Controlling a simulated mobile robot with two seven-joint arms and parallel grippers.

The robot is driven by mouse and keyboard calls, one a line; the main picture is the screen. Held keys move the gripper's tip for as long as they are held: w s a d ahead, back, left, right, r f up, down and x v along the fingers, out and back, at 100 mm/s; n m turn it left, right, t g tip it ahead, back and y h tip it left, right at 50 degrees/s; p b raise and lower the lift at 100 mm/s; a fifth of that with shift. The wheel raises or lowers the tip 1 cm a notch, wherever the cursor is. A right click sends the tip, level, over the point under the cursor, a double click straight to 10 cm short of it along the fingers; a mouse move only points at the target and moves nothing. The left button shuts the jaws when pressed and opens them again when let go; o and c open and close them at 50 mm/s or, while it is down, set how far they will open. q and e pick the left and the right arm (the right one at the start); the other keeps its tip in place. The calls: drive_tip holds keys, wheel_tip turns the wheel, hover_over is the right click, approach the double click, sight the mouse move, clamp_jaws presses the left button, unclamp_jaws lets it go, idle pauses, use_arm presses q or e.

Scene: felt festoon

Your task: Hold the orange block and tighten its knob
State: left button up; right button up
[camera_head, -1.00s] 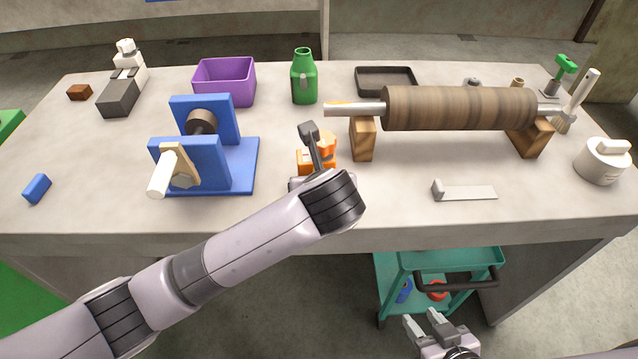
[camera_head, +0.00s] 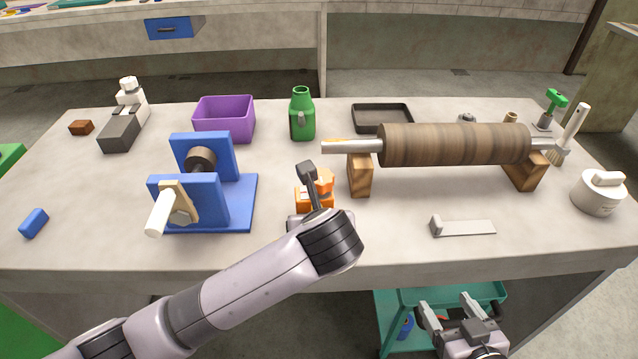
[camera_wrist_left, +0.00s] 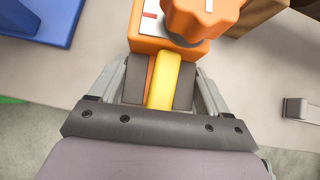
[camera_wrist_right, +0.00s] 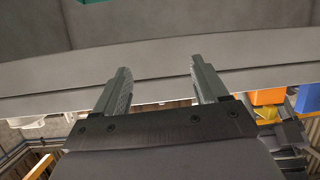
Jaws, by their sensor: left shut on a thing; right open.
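The orange block (camera_head: 302,199) stands on the table near the front middle, partly hidden by my left arm in the head view. Its orange knob (camera_head: 324,181) sits on top and also shows in the left wrist view (camera_wrist_left: 196,18). A white label with a red mark shows beside the knob. My left gripper (camera_wrist_left: 160,82) is shut on a yellow part (camera_wrist_left: 163,80) that sticks out of the block towards me. My right gripper (camera_head: 446,304) is open and empty, low in front of the table edge and apart from the block.
A blue stand (camera_head: 215,205) is left of the block. A wooden roller (camera_head: 455,145) on wooden supports (camera_head: 360,176) is to the right, close to the block. A flat grey piece (camera_head: 465,227) lies front right. A teal cart (camera_head: 385,310) stands below the table.

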drive_tip(key=w+d+r+t, duration=0.2)
drive_tip(key=w+r+t, duration=0.3)
drive_tip(key=r, duration=0.6)
drive_tip(key=w+a+r+m+g+y, duration=0.3)
drive_tip(key=a+r+m+g+y, duration=0.25)
drive_tip(key=a+m, duration=0.45)
drive_tip(key=w+a+r+m+g+y, duration=0.4)
drive_tip(key=a+r+m+y, duration=0.3)
drive_tip(key=m, duration=0.6)
drive_tip(key=w+a+r+m+g+y, duration=0.35)
drive_tip(key=a+m+g+y, duration=0.2)
drive_tip(key=a+m, duration=0.5)
drive_tip(key=w+d+r+n+h, duration=0.4)
drive_tip(key=w+d+n+h, duration=0.1)
drive_tip(key=d+n+h, duration=0.25)
drive_tip(key=w+d+r+n+h, duration=0.5)
drive_tip(key=d+n+h, duration=0.1)
drive_tip(key=d, duration=0.2)
drive_tip(key=n+g+h, duration=0.4)
drive_tip(key=n+h, duration=0.2)
drive_tip(key=n, duration=0.4)
approach(320, 177)
wheel_tip(320, 177, down, 9)
drive_tip(key=shift+d+r, duration=0.1)
drive_tip(key=shift+d, duration=0.05)
